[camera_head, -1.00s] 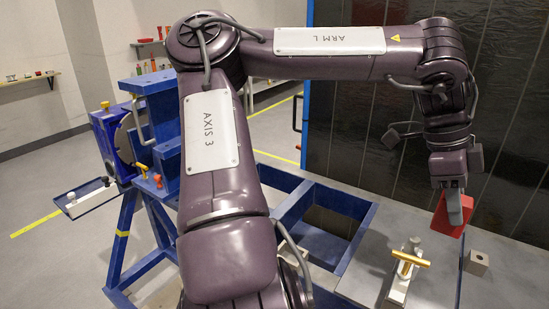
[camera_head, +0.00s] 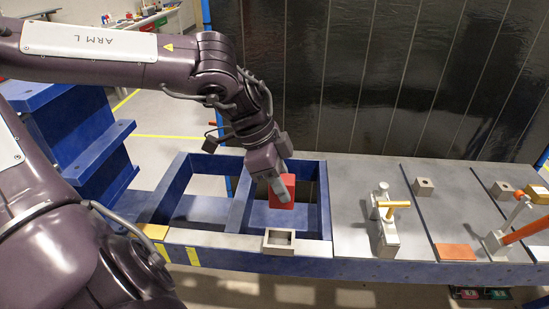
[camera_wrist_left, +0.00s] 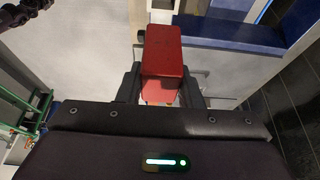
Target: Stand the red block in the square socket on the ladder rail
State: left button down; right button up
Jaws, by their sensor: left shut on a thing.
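The red block (camera_head: 283,192) is held in my left gripper (camera_head: 274,190), tilted, above an opening of the blue ladder-like frame in the head view. In the left wrist view the red block (camera_wrist_left: 162,52) shows between the two dark fingers of my left gripper (camera_wrist_left: 161,88). The grey square socket (camera_head: 282,241) sits on the front rail (camera_head: 215,239) of the frame, open at the top and apparently empty. The block is behind and above the socket, apart from it. My right gripper is in neither view.
Farther right stands another clamp with a red-orange lever (camera_head: 525,231). A dark panelled wall (camera_head: 370,80) stands behind.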

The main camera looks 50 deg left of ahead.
pick_arm(q)
notch_tip(320, 180, down, 11)
jog(key=shift+a+f+p, duration=0.1)
jog(key=shift+p, duration=0.35)
notch_tip(320, 180, down, 3)
jog(key=shift+s+r, duration=0.1)
jog(key=shift+r, duration=0.05)
jog(key=shift+a+f, duration=0.1)
jog(key=shift+f, duration=0.15)
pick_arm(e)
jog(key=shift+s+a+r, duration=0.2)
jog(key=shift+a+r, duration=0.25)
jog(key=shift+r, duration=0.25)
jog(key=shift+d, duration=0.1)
